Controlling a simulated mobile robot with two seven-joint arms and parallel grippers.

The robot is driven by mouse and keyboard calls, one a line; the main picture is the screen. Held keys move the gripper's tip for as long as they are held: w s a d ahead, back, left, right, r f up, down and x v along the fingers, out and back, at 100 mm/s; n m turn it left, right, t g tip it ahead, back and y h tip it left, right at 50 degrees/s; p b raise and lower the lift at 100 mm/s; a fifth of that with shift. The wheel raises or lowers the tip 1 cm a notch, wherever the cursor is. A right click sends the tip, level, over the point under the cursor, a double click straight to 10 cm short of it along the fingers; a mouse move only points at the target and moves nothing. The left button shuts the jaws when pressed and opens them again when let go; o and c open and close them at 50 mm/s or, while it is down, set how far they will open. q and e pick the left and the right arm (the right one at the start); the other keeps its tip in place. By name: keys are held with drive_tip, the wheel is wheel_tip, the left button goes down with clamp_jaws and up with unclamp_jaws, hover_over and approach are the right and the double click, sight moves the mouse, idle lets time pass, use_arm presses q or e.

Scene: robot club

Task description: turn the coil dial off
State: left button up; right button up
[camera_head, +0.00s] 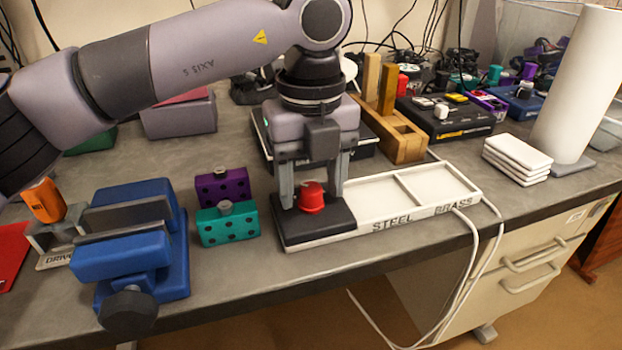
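The red dial (311,196) sits on the black block at the left end of a white tray (401,203) marked STEEL and BRASS. I take it to be the coil dial. My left gripper (313,199) points straight down over it. Its two fingers are apart, one on each side of the dial. I cannot tell whether they touch it. The marking on the dial is too small to read. Both tray compartments look empty. My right gripper is not in view.
A blue vise (130,250) and teal and purple blocks (228,225) stand left of the dial. A wooden holder (400,135) is behind the tray. White tiles (517,158) and a white roll (578,90) stand at right. A white cable hangs over the front edge.

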sight(311, 187)
use_arm(q)
drive_tip(key=shift+r+p, duration=0.3)
drive_tip(key=shift+r, duration=3.3)
